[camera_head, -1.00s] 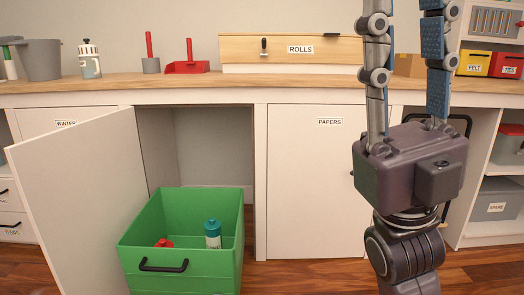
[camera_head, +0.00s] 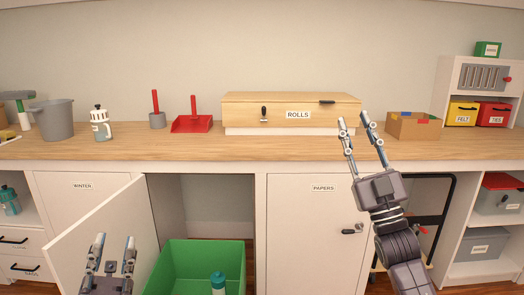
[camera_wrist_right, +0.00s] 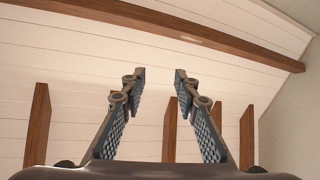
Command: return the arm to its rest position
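My right gripper (camera_head: 353,121) is raised in front of the counter at the right, fingers pointing up and apart, with nothing between them. In the right wrist view its two fingers (camera_wrist_right: 160,74) stand apart and empty against the sloped ceiling. My left gripper (camera_head: 115,241) shows at the lower left, in front of the open cabinet door. Its fingers point up, apart, and nothing shows between them.
An open white cabinet door (camera_head: 95,240) stands out near my left gripper. A green bin (camera_head: 180,262) holding a bottle (camera_head: 218,283) is beside it. The counter (camera_head: 255,150) carries a wooden ROLLS box (camera_head: 240,112) and a cardboard box (camera_head: 401,128).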

